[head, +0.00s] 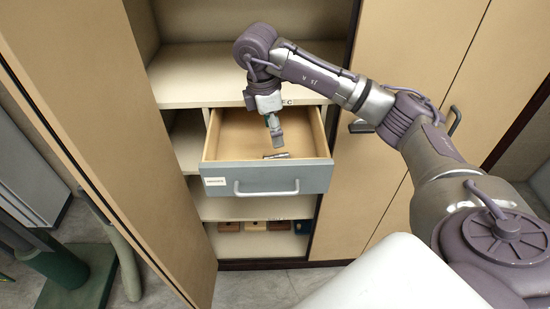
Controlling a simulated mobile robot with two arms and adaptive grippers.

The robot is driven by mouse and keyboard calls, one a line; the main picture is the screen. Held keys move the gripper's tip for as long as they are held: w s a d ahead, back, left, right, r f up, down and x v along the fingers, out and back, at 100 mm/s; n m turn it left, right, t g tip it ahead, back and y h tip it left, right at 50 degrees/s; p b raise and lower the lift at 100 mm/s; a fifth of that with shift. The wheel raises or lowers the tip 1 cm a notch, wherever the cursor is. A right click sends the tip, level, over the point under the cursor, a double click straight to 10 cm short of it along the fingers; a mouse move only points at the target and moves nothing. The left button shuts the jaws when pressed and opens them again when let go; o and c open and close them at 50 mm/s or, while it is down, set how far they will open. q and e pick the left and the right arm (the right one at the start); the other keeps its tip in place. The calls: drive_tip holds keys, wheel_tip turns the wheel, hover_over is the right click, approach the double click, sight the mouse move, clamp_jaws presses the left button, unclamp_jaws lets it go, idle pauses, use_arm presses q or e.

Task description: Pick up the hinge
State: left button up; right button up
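A small dark metallic piece, which looks like the hinge (277,156), lies in the open drawer (264,181), close behind its grey front panel. My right arm comes in from the right and bends down over the drawer. My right gripper (276,138) points down into the drawer, just above and behind the hinge. A small gap seems to show between them. The fingers are too small to tell whether they are open or shut. My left gripper is not in view.
The drawer belongs to a tan cabinet with shelves (215,88). An open door (120,120) stands on the left and closed doors (410,50) are on the right. The lower shelf holds several small blocks (254,226). Green furniture (65,265) stands at lower left.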

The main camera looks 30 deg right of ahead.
sight(276, 154)
drive_tip(key=f, duration=0.4)
drive_tip(key=shift+s+d+p, duration=0.15)
drive_tip(key=shift+d+p, duration=0.15)
drive_tip(key=shift+f, duration=0.25)
drive_tip(key=f+p, duration=0.1)
drive_tip(key=f, duration=0.1)
drive_tip(key=shift+w+d+f+p, duration=0.1)
drive_tip(key=shift+w+f+p, duration=0.25)
drive_tip(key=shift+p, duration=0.05)
wheel_tip(276, 154, down, 2)
drive_tip(key=shift+d+f, duration=0.1)
drive_tip(key=shift+d, duration=0.05)
drive_tip(key=shift+f, duration=0.15)
drive_tip(key=shift+c, duration=0.9)
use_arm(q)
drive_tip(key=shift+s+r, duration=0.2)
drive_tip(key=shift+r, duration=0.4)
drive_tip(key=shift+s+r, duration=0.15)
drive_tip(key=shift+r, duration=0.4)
use_arm(e)
drive_tip(key=c, duration=1.1)
